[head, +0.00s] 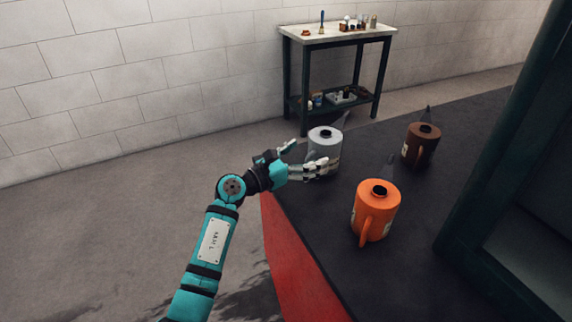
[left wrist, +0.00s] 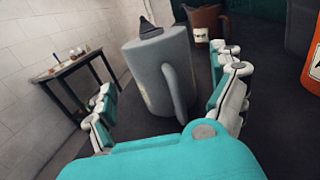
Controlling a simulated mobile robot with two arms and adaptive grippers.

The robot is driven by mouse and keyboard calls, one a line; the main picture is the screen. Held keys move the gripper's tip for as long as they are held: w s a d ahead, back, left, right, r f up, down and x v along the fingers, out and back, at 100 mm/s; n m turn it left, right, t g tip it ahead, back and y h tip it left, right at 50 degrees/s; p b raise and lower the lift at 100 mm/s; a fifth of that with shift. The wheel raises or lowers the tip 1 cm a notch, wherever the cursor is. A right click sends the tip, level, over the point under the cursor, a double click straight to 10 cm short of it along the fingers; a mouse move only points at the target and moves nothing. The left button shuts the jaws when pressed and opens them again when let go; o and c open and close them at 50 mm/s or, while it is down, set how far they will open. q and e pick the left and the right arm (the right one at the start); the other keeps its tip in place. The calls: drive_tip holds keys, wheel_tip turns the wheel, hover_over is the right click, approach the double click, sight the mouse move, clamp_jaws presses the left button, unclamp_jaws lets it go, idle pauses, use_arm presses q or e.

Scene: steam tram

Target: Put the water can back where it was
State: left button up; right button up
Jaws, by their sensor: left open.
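Three cans with spouts and handles stand upright on a dark flat top: a grey one (head: 326,145), an orange one (head: 375,212) and a brown one (head: 421,146). I cannot read a label that tells which is the water can. My left gripper (head: 302,159) is open at the grey can, with fingers on either side of it. In the left wrist view the grey can (left wrist: 160,75) stands between the spread fingers (left wrist: 165,95), its handle facing me. Whether the fingers touch it I cannot tell. The brown can (left wrist: 207,25) shows behind it. My right gripper is not in view.
A side table (head: 337,34) with small items on top and a lower shelf stands by the white brick wall. The dark top's red side (head: 290,262) drops to the grey floor at the left. A dark green post (head: 497,135) rises at the right.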

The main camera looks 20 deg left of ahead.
use_arm(q)
drive_tip(key=b+v, duration=0.1)
drive_tip(key=v, duration=0.7)
drive_tip(key=shift+s+a+f, duration=0.1)
drive_tip(key=shift+s, duration=0.05)
drive_tip(key=shift+s+a, duration=0.25)
drive_tip(key=shift+s, duration=0.15)
drive_tip(key=shift+a, duration=0.1)
